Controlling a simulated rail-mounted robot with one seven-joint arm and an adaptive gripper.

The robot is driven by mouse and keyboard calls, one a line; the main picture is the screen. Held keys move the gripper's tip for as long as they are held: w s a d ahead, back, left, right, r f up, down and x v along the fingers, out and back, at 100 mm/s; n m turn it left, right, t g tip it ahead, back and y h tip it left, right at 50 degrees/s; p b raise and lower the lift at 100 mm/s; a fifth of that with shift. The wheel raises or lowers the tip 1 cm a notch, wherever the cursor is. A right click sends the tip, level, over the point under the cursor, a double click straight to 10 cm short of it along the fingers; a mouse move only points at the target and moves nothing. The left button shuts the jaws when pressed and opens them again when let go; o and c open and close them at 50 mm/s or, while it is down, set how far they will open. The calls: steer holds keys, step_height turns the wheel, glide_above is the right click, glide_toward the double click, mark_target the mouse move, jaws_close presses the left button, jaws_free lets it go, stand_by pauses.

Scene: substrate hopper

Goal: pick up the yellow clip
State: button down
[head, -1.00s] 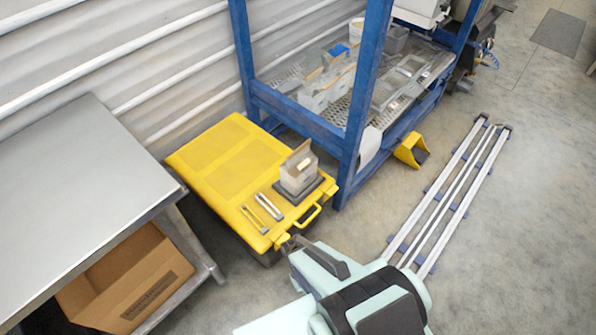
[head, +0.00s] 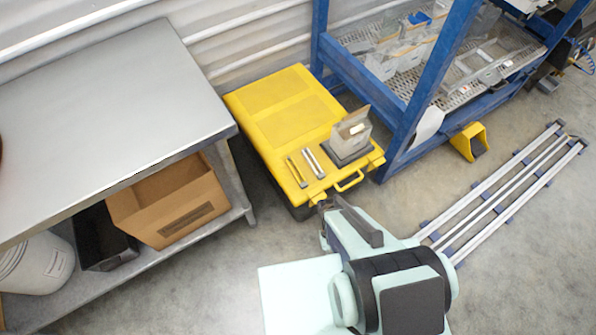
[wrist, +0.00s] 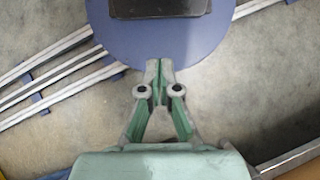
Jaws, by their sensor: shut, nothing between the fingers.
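The yellow clip (head: 297,172) appears to be the thin, yellowish, two-pronged piece lying flat on the yellow case (head: 270,97), near its front edge. A similar silver piece (head: 313,163) lies just to its right, apart from it. My gripper (wrist: 158,68) shows in the wrist view with its fingertips together and nothing between them. Below it are floor, rails and a blue disc of my own base, and the clip is not in that view. In the head view my arm is in front of the case, and the gripper's fingertips cannot be made out.
A grey container with an open flap (head: 350,135) stands on a dark pad (head: 345,156) right of the clip. The case handle (head: 350,182) sticks out in front. A metal table (head: 100,110) stands left, with a cardboard box (head: 170,205) beneath. A blue frame (head: 400,150) stands right.

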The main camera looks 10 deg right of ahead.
stand_by(0.3)
steer(key=c, duration=0.7)
jaws_free()
